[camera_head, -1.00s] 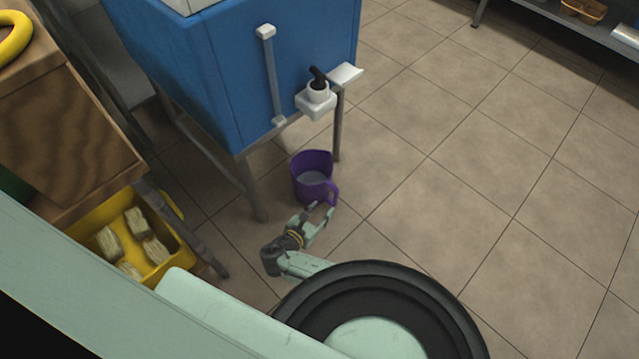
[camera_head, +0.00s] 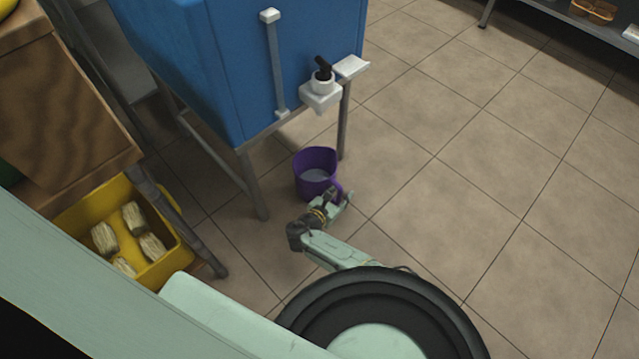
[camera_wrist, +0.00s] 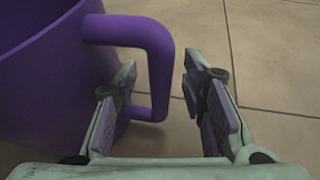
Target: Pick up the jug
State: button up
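The purple jug (camera_head: 312,168) stands upright on the tiled floor below the tap of the blue tank. Its inside looks greyish at the bottom. In the wrist view the jug (camera_wrist: 50,85) fills the left side, and its handle (camera_wrist: 160,60) reaches to the right in between my fingers. My gripper (camera_wrist: 165,105) is open, one finger to the left of the handle's upright part and one to the right, with gaps showing. In the head view my gripper (camera_head: 338,198) is at the handle side of the jug and partly covers the handle.
The blue tank (camera_head: 215,70) with its white tap (camera_head: 320,95) hangs over the jug, and its metal legs (camera_head: 343,120) stand close by. A yellow crate (camera_head: 75,222) with several pale bundles is at left. Floor to the right is clear.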

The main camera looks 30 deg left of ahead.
jog(key=shift+c, duration=0.3)
grip_shut()
dwell(0.7)
